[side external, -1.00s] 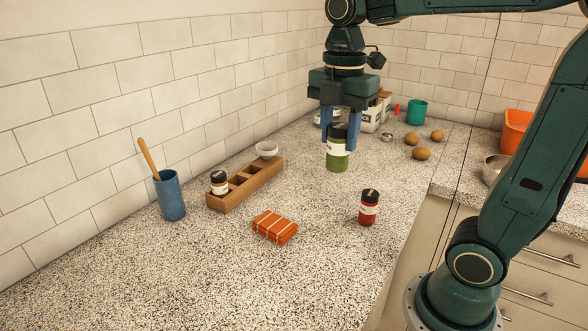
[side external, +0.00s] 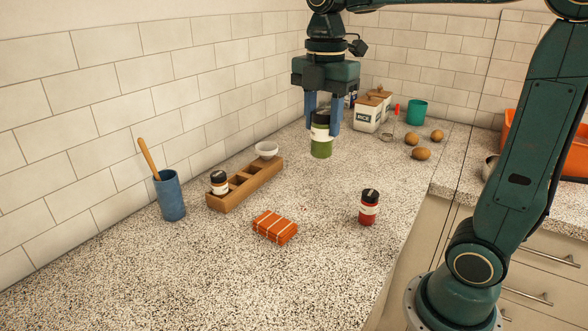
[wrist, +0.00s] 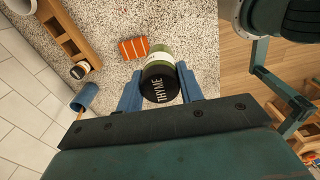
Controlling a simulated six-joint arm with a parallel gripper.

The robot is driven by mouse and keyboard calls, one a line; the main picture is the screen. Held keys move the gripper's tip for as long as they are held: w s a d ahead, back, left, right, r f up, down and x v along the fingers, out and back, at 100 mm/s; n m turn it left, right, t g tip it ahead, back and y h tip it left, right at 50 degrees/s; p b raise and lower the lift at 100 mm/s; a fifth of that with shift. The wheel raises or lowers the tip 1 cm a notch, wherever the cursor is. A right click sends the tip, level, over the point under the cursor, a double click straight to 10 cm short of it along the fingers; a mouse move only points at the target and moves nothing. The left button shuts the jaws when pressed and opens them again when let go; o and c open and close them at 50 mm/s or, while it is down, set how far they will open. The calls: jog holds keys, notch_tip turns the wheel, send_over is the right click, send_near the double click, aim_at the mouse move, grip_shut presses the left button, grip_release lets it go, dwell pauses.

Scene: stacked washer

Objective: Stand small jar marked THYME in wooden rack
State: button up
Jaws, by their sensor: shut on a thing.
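My gripper (side external: 322,122) is shut on the THYME jar (side external: 321,142), which has green contents, a pale label and a black lid. The jar is upright and held above the counter. In the wrist view the jar (wrist: 159,82) shows THYME on its lid, between the two blue fingers (wrist: 160,88). The wooden rack (side external: 247,184) stands on the counter to the left, near the wall, apart from the jar. A black-lidded jar (side external: 219,183) stands in the rack's near-end compartment. Other compartments look empty.
A blue cup (side external: 170,196) with a wooden spoon stands left of the rack. A white bowl (side external: 267,149) sits behind it. Canisters (side external: 368,112) and potatoes (side external: 421,154) are farther back.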

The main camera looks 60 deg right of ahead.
jog(key=w+d+r, duration=0.2)
jog(key=w+r, duration=0.1)
jog(key=w, duration=1.3)
jog(key=n, duration=0.1)
send_over(244, 183)
jog(key=w, duration=0.2)
notch_tip(244, 183, down, 3)
jog(key=shift+w+d+f, duration=0.1)
jog(key=shift+w+f, duration=0.2)
jog(key=shift+w, duration=0.05)
jog(key=shift+f, duration=0.15)
jog(key=shift+f, duration=9.85)
jog(key=shift+f, duration=0.15)
jog(key=o, duration=1)
